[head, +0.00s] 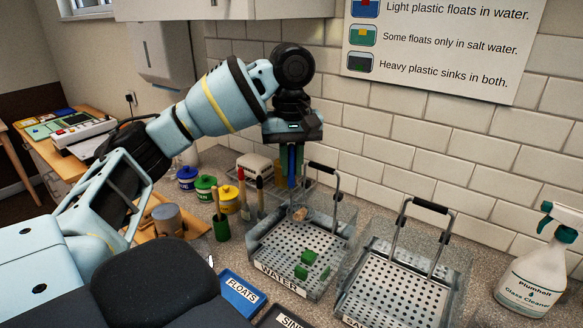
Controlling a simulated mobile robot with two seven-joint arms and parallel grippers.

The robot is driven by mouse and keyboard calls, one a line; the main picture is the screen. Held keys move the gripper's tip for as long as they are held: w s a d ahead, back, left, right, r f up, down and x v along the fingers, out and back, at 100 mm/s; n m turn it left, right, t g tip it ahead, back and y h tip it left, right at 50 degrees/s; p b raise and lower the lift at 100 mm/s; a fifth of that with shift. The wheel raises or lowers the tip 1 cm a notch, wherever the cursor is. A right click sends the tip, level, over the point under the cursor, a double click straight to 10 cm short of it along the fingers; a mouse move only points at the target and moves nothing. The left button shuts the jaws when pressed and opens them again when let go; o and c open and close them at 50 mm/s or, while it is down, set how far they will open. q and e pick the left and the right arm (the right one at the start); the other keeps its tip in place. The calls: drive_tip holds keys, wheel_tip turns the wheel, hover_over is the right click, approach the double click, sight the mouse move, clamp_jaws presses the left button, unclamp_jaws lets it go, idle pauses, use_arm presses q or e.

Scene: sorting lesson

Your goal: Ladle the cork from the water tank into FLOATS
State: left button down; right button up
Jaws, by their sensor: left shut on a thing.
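My left gripper (291,168) points down over the back of the clear WATER tank (262,262). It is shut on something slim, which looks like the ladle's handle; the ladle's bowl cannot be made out. A small brown lump, likely the cork (300,213), shows just below the gripper inside the tank, near its back. I cannot tell whether it is in the ladle or in the water. The blue FLOATS tray (241,295) lies in front and to the left. My right gripper is out of view.
A black tray (279,318), lettered "SIN", lies beside FLOATS. A second clear tank (392,290) stands to the right, also with an upright handle. A spray bottle (537,268) stands far right. Paint pots (205,188) and a brush cup (221,228) stand left of the WATER tank.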

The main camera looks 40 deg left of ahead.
use_arm(q)
drive_tip(key=shift+r, duration=4.7)
drive_tip(key=shift+a, duration=0.1)
